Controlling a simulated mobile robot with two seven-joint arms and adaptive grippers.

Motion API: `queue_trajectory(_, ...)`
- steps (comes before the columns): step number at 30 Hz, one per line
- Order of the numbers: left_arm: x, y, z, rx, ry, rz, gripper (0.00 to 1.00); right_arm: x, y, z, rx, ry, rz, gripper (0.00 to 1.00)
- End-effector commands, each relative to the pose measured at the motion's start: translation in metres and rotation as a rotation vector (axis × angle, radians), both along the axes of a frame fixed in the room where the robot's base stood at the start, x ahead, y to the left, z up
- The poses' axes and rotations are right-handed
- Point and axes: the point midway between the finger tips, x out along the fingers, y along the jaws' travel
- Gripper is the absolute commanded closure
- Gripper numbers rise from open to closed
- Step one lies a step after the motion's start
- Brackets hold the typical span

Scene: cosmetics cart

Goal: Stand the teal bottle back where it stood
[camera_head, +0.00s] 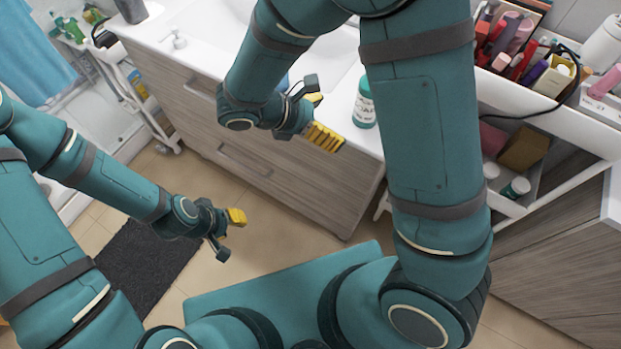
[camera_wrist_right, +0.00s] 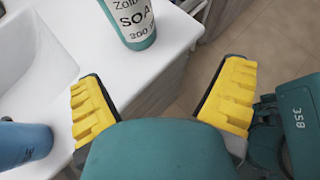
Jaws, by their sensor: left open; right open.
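The teal bottle (camera_head: 364,105), with a white label, stands upright on the white counter near its front edge in the head view. In the right wrist view its lower part (camera_wrist_right: 138,28) shows at the top, with "SOAP" lettering; its top is cut off. My right gripper (camera_head: 318,118) is open and empty, to the left of the bottle and apart from it. Its yellow fingertips (camera_wrist_right: 162,98) are spread in the right wrist view, with the bottle beyond them. My left gripper (camera_head: 229,232) is open and empty above the floor, low and left of the counter.
A blue container (camera_wrist_right: 22,145) stands on the counter at the left of the wrist view. The sink basin (camera_wrist_right: 35,55) lies behind it. A white cart (camera_head: 548,112) with cosmetics is at right. A dark mat (camera_head: 145,265) lies on the floor at left.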

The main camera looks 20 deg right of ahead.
Motion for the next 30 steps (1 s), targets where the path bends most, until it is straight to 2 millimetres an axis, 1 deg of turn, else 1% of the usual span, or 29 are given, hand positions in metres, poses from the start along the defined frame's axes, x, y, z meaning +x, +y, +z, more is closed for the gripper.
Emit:
queue_trajectory(1, 0.000, 0.000, 0.000, 0.000, 0.000, 0.000, 0.59, -0.014, -0.002, -0.027, 0.091, 0.030, -0.064, 0.06)
queue_trajectory(2, 0.000, 0.000, 0.000, 0.000, 0.000, 0.000, 0.59, -0.023, 0.000, -0.043, 0.154, 0.041, -0.109, 0.06)
queue_trajectory(3, 0.000, 0.000, 0.000, 0.000, 0.000, 0.000, 0.59, -0.035, 0.004, -0.063, 0.241, 0.054, -0.175, 0.06)
queue_trajectory(6, 0.000, 0.000, 0.000, 0.000, 0.000, 0.000, 0.59, -0.064, 0.020, -0.107, 0.443, 0.057, -0.362, 0.06)
queue_trajectory(8, 0.000, 0.000, 0.000, 0.000, 0.000, 0.000, 0.59, -0.079, 0.032, -0.127, 0.555, 0.044, -0.487, 0.06)
queue_trajectory(9, 0.000, 0.000, 0.000, 0.000, 0.000, 0.000, 0.59, -0.086, 0.041, -0.139, 0.627, 0.027, -0.576, 0.06)
queue_trajectory(11, 0.000, 0.000, 0.000, 0.000, 0.000, 0.000, 0.59, -0.096, 0.055, -0.155, 0.724, -0.009, -0.720, 0.06)
queue_trajectory(12, 0.000, 0.000, 0.000, 0.000, 0.000, 0.000, 0.59, -0.099, 0.063, -0.164, 0.784, -0.042, -0.818, 0.06)
queue_trajectory(16, 0.000, 0.000, 0.000, 0.000, 0.000, 0.000, 0.59, -0.100, 0.084, -0.186, 0.940, -0.191, -1.146, 0.06)
queue_trajectory(18, 0.000, 0.000, 0.000, 0.000, 0.000, 0.000, 0.59, -0.094, 0.088, -0.195, 0.996, -0.292, -1.313, 0.06)
queue_trajectory(21, 0.000, 0.000, 0.000, 0.000, 0.000, 0.000, 0.59, -0.085, 0.086, -0.204, 1.038, -0.441, -1.509, 0.06)
queue_trajectory(25, 0.000, 0.000, 0.000, 0.000, 0.000, 0.000, 0.59, -0.075, 0.076, -0.212, 1.053, -0.596, -1.672, 0.06)
queue_trajectory(30, 0.000, 0.000, 0.000, 0.000, 0.000, 0.000, 0.59, -0.070, 0.068, -0.215, 1.055, -0.683, -1.746, 0.06)
